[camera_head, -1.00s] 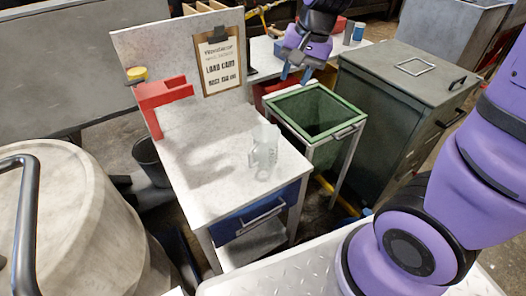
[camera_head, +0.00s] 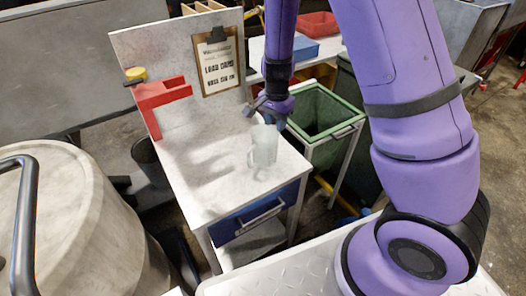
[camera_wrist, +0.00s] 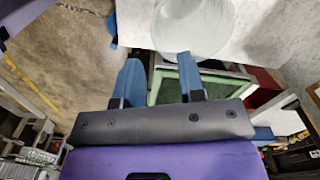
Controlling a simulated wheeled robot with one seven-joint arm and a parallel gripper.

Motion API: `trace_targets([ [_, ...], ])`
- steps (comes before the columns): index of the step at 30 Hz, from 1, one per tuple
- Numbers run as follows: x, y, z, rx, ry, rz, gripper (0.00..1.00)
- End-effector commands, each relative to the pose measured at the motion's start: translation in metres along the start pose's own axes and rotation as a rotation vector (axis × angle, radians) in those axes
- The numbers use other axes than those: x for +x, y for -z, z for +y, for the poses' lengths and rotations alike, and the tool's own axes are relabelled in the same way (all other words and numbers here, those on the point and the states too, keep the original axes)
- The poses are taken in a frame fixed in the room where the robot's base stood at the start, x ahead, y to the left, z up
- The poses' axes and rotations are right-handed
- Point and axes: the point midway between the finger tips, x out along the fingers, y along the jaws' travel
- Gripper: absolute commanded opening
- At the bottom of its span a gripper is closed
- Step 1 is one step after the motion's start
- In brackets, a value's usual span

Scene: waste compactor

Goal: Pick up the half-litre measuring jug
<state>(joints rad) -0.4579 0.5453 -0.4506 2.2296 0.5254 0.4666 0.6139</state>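The measuring jug (camera_head: 264,148) is clear and stands upright on the white-topped workbench (camera_head: 215,190), near its right side, with its handle to the left. In the wrist view the jug (camera_wrist: 192,24) shows at the top edge, beyond the fingertips and nearer the right finger; its upper part is cut off. My gripper (camera_head: 267,112) is just behind and above the jug in the head view, seemingly apart from it. In the wrist view my gripper (camera_wrist: 156,60) has its two blue fingers spread with nothing between them.
A red bracket (camera_head: 160,98) stands at the bench's left, and a clipboard (camera_head: 218,62) hangs on the back panel. A green-rimmed bin (camera_head: 345,118) stands right of the bench. A large pale drum (camera_head: 75,220) is at front left. The bench top left of the jug is clear.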

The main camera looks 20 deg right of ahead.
Motion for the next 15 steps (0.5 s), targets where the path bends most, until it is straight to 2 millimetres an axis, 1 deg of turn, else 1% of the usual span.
trace_targets([
  [6, 0.033, 0.001, 0.001, 0.003, -0.004, -0.001, 0.36],
  [9, 0.044, 0.0, 0.001, 0.002, -0.003, -0.001, 0.36],
  [15, 0.055, 0.0, 0.001, 0.0, -0.002, -0.002, 0.36],
])
